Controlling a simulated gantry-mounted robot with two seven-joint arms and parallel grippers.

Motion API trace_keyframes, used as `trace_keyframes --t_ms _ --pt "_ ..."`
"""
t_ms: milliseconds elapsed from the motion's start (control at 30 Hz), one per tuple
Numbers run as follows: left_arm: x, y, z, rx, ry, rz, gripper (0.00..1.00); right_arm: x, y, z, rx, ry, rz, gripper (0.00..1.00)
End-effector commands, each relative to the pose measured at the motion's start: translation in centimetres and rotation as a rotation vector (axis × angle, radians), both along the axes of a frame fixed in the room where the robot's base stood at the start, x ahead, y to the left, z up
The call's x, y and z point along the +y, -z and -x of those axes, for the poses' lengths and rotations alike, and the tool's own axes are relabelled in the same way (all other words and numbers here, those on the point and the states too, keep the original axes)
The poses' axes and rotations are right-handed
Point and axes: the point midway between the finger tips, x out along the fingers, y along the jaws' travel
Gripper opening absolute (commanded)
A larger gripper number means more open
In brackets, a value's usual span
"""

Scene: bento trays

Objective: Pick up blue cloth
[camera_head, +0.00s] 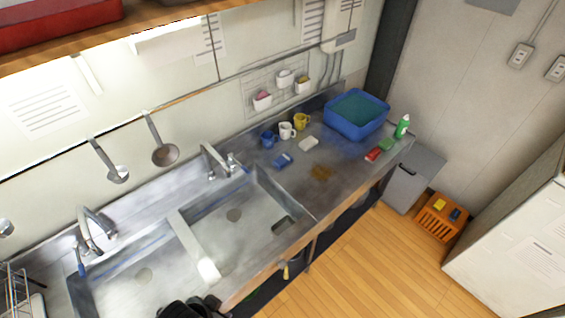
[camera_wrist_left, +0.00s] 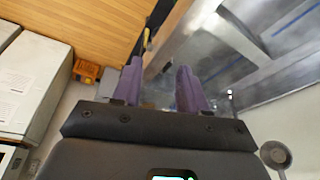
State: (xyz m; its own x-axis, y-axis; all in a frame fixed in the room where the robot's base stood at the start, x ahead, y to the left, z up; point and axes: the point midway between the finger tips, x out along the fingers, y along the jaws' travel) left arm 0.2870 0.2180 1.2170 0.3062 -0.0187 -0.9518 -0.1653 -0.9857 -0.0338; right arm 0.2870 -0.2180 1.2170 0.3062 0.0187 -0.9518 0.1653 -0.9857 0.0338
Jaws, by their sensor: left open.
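A small blue folded item (camera_head: 283,160), which looks like the blue cloth, lies on the steel counter right of the sinks, in front of the mugs. My left gripper shows in the left wrist view (camera_wrist_left: 158,85) with two purple fingers apart and nothing between them. In the head view only a black part of my left arm shows at the bottom edge, over the sink's front edge, well away from the cloth. I cannot make out the cloth in the left wrist view. My right gripper is in neither view.
Blue, white and yellow mugs (camera_head: 287,131) stand behind the cloth. A white block (camera_head: 309,143) lies right of it. A brown stain (camera_head: 320,172) marks the counter. A blue tub (camera_head: 341,126), green bottle (camera_head: 402,127) and red item (camera_head: 373,154) are farther right. Faucets (camera_head: 213,158) rise behind the sinks.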

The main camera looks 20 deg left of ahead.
Motion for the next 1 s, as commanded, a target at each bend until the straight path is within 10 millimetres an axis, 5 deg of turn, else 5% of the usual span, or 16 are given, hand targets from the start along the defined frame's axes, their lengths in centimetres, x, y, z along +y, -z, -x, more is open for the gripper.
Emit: trace_keyframes --t_ms 267,600,1000 --pt "0.00 0.00 0.00 0.000 0.000 0.000 0.46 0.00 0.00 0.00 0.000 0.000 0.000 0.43" --pt "0.00 0.00 0.00 0.000 0.000 0.000 0.98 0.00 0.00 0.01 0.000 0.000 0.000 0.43" --pt "-0.02 -0.03 -0.17 -0.010 0.036 -0.010 0.99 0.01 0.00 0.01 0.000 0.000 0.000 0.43"
